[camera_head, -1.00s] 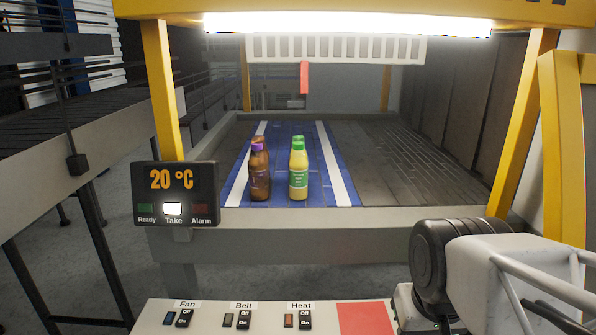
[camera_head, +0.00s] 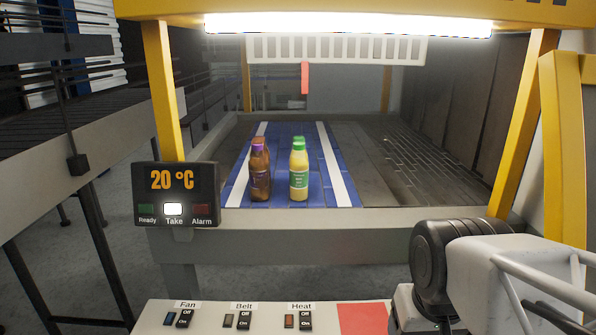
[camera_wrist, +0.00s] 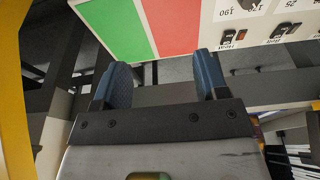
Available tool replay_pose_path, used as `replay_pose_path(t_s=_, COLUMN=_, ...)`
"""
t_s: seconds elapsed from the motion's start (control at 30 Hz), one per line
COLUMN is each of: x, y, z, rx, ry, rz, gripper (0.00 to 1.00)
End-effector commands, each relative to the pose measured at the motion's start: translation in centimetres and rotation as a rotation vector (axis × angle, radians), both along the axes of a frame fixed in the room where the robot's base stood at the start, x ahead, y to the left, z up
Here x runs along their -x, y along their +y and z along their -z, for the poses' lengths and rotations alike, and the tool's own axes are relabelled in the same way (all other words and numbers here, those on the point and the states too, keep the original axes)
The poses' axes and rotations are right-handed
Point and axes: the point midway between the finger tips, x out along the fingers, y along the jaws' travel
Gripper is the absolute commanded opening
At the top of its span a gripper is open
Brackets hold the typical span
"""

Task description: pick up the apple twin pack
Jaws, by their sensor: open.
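Two pairs of bottles stand upright on the blue belt (camera_head: 279,188) in the head view. The left pair (camera_head: 260,181) is brown, with a purple cap on one bottle. The right pair (camera_head: 299,181) is yellow with green caps and a green label. In each pair one bottle largely hides the one behind it. The label print is too small to read, so I cannot tell which is the apple twin pack. My gripper (camera_wrist: 163,78) is open and empty in the wrist view, its two blue fingers apart, with no bottle between them.
A yellow frame with a bright lamp spans the belt. A display (camera_head: 175,194) reads 20 °C with Take lit. A switch panel (camera_head: 265,316) with a red square stands in front. In the wrist view, a green and red panel (camera_wrist: 175,25) lies beyond my fingers.

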Motion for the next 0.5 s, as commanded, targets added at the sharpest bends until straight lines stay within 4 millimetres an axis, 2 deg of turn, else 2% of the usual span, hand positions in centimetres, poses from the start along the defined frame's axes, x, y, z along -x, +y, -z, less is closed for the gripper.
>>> replay_pose_path(t_s=0.17, x=-1.0, y=-0.3, z=-0.5, rx=0.039, ry=-0.013, rz=-0.052, gripper=0.67)
replay_pose_path(t_s=0.27, x=-2.5, y=-0.6, z=-1.1, rx=0.099, ry=-0.032, rz=-0.13, gripper=0.67)
replay_pose_path(t_s=0.37, x=-4.9, y=-1.1, z=-2.2, rx=0.193, ry=-0.06, rz=-0.253, gripper=0.67)
replay_pose_path(t_s=0.5, x=-9.6, y=-1.6, z=-4.2, rx=0.371, ry=-0.102, rz=-0.491, gripper=0.67)
